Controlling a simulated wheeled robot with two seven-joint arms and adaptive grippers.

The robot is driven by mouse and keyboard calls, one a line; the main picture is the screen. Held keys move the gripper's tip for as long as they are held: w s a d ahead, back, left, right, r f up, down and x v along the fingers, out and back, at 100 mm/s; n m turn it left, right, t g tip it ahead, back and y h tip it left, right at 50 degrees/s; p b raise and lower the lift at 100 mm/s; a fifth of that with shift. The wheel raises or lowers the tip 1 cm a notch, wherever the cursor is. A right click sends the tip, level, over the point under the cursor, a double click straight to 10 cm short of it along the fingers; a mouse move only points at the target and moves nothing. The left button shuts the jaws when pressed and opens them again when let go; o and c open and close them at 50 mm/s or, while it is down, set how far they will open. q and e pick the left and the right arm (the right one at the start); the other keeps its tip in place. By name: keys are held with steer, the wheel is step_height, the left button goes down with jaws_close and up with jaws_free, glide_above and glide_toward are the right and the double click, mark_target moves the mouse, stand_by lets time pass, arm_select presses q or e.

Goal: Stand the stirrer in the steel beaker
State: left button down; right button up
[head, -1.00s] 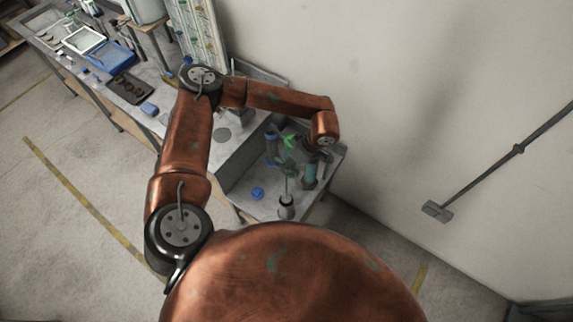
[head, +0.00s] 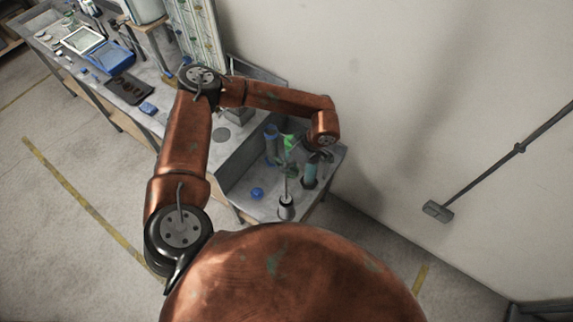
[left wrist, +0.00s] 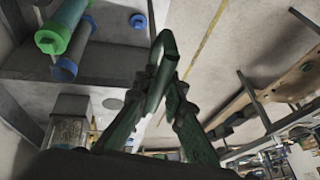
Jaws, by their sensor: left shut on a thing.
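The steel beaker (head: 286,211) stands near the front of the low grey bench, with a dark mouth facing up. The stirrer (head: 286,183) shows as a thin pale rod, roughly upright, its lower end in line with the beaker's mouth; I cannot tell how deep it sits. My left gripper (head: 292,167) is above and behind the beaker, small and partly hidden by its own arm. In the left wrist view its green fingers (left wrist: 163,48) come together at the tips, shut on the stirrer, which is hard to make out there. My right gripper is out of view.
A blue cap (head: 257,193) lies left of the beaker. The wall is close on the right.

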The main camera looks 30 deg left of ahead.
mark_target(287, 173)
arm_select(q)
steer(key=shift+f+b, duration=2.3)
steer(key=shift+f, duration=0.6)
steer(key=shift+f+b, duration=0.65)
steer(key=shift+f, duration=0.25)
step_height(287, 173, down, 7)
steer(key=b, duration=0.5)
steer(key=shift+f+b, duration=0.2)
steer(key=shift+b, duration=0.2)
step_height(287, 173, down, 2)
steer(key=shift+f+b, duration=0.2)
steer(key=shift+b, duration=0.65)
